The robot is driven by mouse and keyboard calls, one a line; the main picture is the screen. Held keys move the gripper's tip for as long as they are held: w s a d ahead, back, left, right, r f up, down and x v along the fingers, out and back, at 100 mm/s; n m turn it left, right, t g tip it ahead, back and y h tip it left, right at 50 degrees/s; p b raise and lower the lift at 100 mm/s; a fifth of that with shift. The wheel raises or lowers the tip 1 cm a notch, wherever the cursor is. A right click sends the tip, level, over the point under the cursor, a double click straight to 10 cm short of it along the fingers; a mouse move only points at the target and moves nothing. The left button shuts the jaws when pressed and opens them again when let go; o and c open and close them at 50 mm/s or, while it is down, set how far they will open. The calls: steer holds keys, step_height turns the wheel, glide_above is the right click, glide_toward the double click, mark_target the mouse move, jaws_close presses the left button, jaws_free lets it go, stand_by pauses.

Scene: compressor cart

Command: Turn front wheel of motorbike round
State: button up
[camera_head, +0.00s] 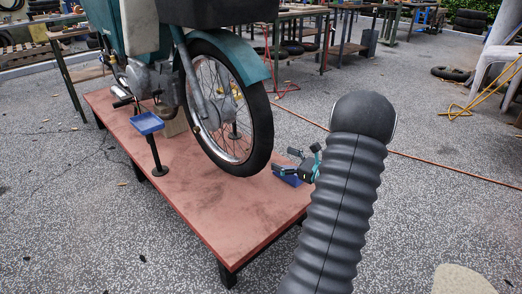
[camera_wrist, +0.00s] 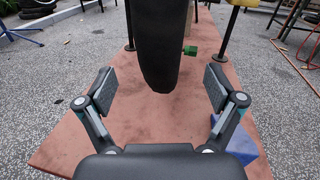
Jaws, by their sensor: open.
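The motorbike's front wheel (camera_head: 229,103) has a black tyre and spokes under a teal mudguard (camera_head: 230,52). It stands above a red platform (camera_head: 200,215). In the wrist view the tyre (camera_wrist: 158,45) hangs down at top centre, seen edge-on, its lower end between and beyond my fingers. My gripper (camera_wrist: 157,92) is open, one finger on each side, with neither pad visibly touching the tyre. In the head view my gripper (camera_head: 305,163) is just right of the tyre's lower part, partly hidden by my arm.
A blue object (camera_wrist: 234,138) lies on the platform by my right finger. Workbenches (camera_head: 345,40) stand behind. A cable (camera_head: 440,165) crosses the open floor at right.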

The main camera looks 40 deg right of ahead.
steer(key=x, duration=0.9)
steer(key=shift+w, duration=0.1)
